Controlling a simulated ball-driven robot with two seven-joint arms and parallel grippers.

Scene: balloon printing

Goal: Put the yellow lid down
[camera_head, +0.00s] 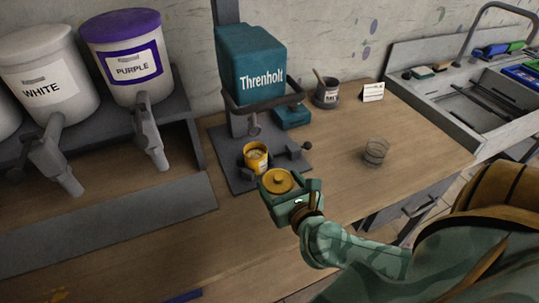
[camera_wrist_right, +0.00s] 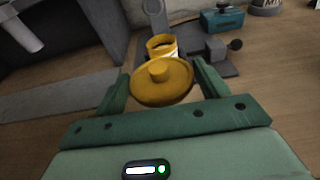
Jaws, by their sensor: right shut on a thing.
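The yellow lid (camera_head: 278,181) is round with a small knob on top. My right gripper (camera_head: 289,187) is shut on it, with one finger at each side of the rim. In the right wrist view the lid (camera_wrist_right: 161,80) sits between the two fingers, knob towards the camera. Just beyond it stands an open yellow pot (camera_head: 256,158) on the base of the teal Threnholt machine (camera_head: 254,70). The pot also shows in the right wrist view (camera_wrist_right: 161,47), partly hidden by the lid. My left gripper is not in view.
A wire-like glass (camera_head: 376,152) stands on the wooden counter (camera_head: 340,190) to the right, with clear wood around it. A dark jar (camera_head: 327,92) and small card (camera_head: 373,91) are behind. White (camera_head: 48,75) and purple (camera_head: 130,55) dispensers stand left; a sink (camera_head: 475,105) is far right.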

